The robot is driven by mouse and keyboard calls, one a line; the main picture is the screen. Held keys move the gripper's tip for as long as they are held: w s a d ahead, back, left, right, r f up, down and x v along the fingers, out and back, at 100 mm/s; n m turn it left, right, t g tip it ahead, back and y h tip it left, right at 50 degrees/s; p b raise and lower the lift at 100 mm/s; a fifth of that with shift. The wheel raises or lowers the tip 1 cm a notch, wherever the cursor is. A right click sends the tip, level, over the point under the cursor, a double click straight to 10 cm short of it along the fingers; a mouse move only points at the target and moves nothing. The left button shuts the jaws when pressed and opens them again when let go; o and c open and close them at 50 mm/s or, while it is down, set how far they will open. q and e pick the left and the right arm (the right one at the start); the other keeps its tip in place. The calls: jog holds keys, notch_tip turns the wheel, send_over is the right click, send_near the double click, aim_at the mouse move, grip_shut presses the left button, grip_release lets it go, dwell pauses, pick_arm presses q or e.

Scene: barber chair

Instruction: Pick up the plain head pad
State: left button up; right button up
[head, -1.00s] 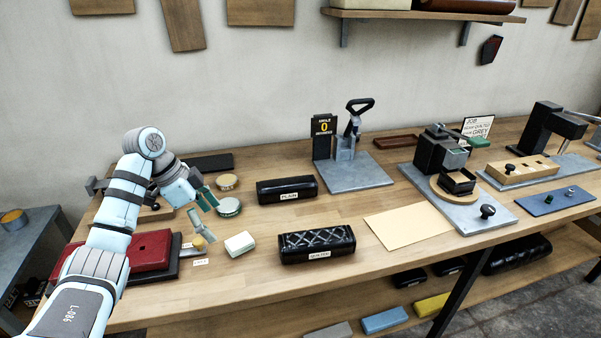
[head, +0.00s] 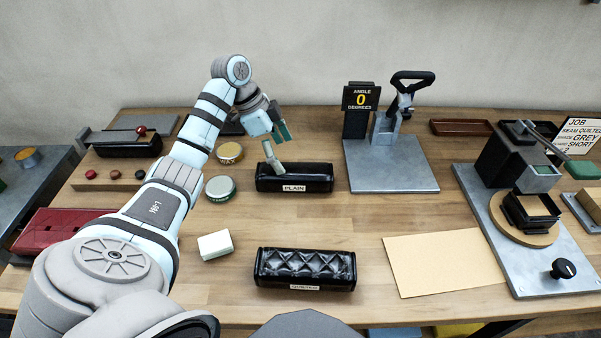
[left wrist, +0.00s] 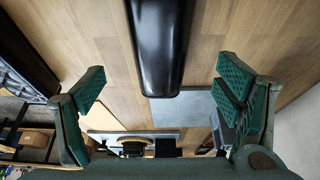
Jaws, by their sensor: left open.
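The plain head pad (head: 296,179) is a smooth black bolster with a "PLAIN" label on its front, lying on the wooden workbench. My left gripper (head: 276,151) is just above and behind its left end in the head view. In the left wrist view the pad (left wrist: 159,45) runs lengthwise between the spread green-padded fingers of my left gripper (left wrist: 160,100), which is open and empty. A quilted black head pad (head: 305,268) labelled "QUILTED" lies nearer the front edge. My right gripper is not in view.
A grey angle stand (head: 388,165) is right of the plain pad. Two round tins, a green one (head: 220,188) and a yellow one (head: 229,152), stand to its left. A white block (head: 215,245) and a beige sheet (head: 443,264) lie in front. Bare wood separates the two pads.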

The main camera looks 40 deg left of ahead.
aim_at(290, 168)
pick_arm(q)
jog(key=f, duration=0.1)
jog(key=d+f, duration=0.1)
jog(key=shift+s+f, duration=0.1)
jog(key=shift+f, duration=0.3)
jog(key=x, duration=0.3)
jog(key=w+b+x, duration=0.1)
jog(key=x, duration=0.2)
jog(key=shift+w+a, duration=0.1)
jog(key=shift+f, duration=0.1)
jog(key=shift+s, duration=0.25)
jog(key=shift+c, duration=0.7)
jog(key=shift+w, duration=0.1)
jog(key=c, duration=1.3)
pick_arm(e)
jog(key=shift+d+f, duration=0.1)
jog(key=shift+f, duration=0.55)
